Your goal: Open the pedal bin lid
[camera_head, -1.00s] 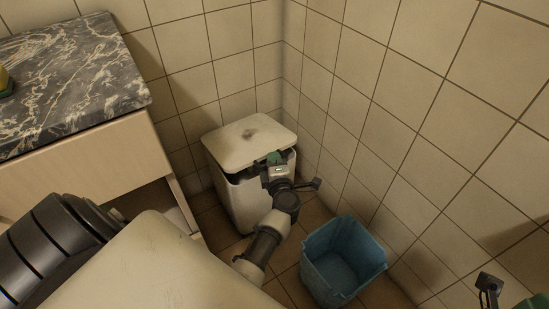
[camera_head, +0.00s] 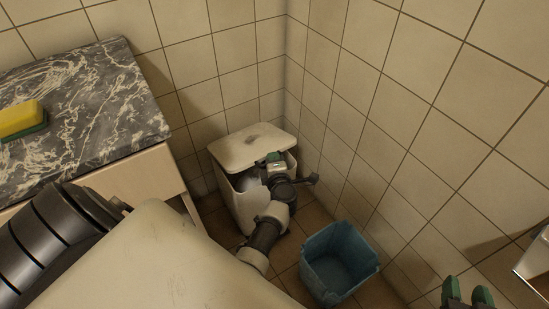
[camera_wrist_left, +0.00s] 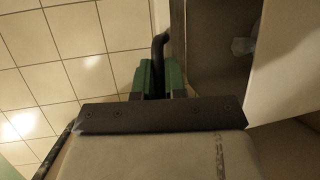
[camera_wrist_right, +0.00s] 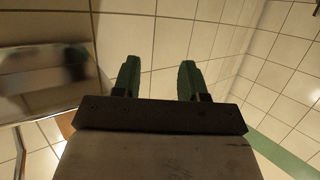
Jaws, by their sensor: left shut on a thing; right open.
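The pedal bin (camera_head: 238,205) is off-white and stands in the tiled corner. Its pale lid (camera_head: 250,146) is raised and tilted up at the front, with an open gap showing the inside. My left gripper (camera_head: 274,158) is at the lid's front edge. In the left wrist view its green fingers (camera_wrist_left: 159,76) are closed around a dark curved piece at the lid, beside the dark bin interior (camera_wrist_left: 215,45). The fingers hide the exact contact. My right gripper (camera_head: 467,292) is open and empty, apart from the bin; its spread fingers also show in the right wrist view (camera_wrist_right: 158,80).
A blue bucket (camera_head: 360,240) stands on the floor just right of the bin. A marble-topped cabinet (camera_head: 95,115) with a yellow-green sponge (camera_head: 22,118) is at left. Tiled walls close in behind and right. A shiny panel (camera_head: 537,265) is at the right edge.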

